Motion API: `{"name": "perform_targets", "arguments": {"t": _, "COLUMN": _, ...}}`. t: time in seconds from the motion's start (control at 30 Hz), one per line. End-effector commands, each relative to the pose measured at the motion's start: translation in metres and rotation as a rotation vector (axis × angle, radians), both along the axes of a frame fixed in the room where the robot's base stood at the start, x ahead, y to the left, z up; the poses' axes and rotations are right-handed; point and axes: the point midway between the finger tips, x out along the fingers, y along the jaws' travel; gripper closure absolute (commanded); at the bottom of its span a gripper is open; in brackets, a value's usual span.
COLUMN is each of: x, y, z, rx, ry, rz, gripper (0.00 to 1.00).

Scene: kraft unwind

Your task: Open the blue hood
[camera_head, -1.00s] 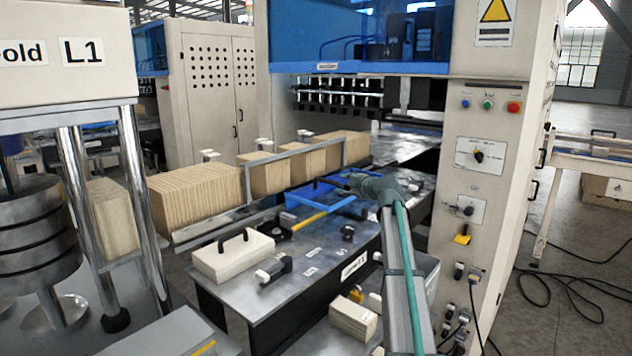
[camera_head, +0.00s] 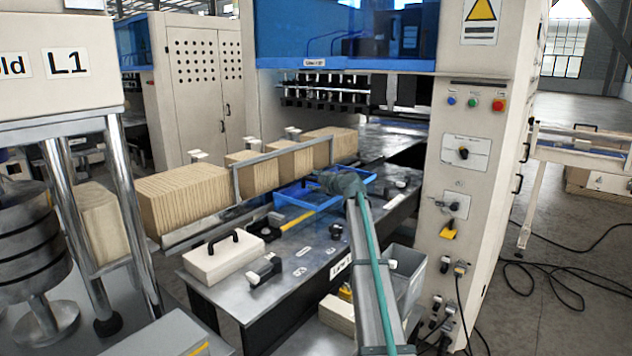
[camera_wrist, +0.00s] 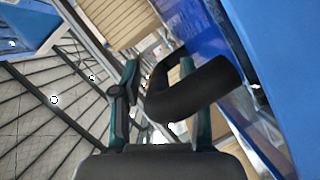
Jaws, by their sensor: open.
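In the wrist view a thick black curved handle (camera_wrist: 195,88) lies between the two fingers of my gripper (camera_wrist: 159,64), which is open around it. The handle stands out from a blue panel (camera_wrist: 270,50) on the right; I cannot tell from the wrist view which blue part this is. In the head view a large blue see-through hood (camera_head: 300,35) is at the top of the tall cream machine, and its lower edge looks level. My arm reaches in from the bottom; my gripper cannot be made out there.
A blue tray (camera_head: 300,198) lies on the metal table (camera_head: 225,285) beside my arm. Stacks of brown kraft sheets (camera_head: 185,198) with a metal rail stand left of it. A cream block with a black handle (camera_head: 223,258) sits on the table. The control column (camera_head: 470,190) stands on the right.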

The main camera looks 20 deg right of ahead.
Motion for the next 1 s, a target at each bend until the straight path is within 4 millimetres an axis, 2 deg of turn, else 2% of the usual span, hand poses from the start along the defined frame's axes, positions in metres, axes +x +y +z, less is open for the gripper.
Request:
{"name": "perform_targets", "arguments": {"t": 0.1, "x": 0.000, "y": 0.000, "z": 0.000, "rx": 0.000, "ry": 0.000, "rz": 0.000, "gripper": 0.57}}
{"name": "perform_targets", "arguments": {"t": 0.37, "x": 0.000, "y": 0.000, "z": 0.000, "rx": 0.000, "ry": 0.000, "rz": 0.000, "gripper": 1.00}}
{"name": "perform_targets", "arguments": {"t": 0.77, "x": 0.001, "y": -0.002, "z": 0.000, "rx": 0.000, "ry": 0.000, "rz": 0.000, "gripper": 1.00}}
{"name": "perform_targets", "arguments": {"t": 0.87, "x": 0.005, "y": -0.008, "z": -0.002, "rx": 0.000, "ry": 0.000, "rz": 0.000, "gripper": 1.00}}
{"name": "perform_targets", "arguments": {"t": 1.0, "x": 0.017, "y": -0.027, "z": -0.004, "rx": 0.000, "ry": 0.000, "rz": -0.001, "gripper": 1.00}}
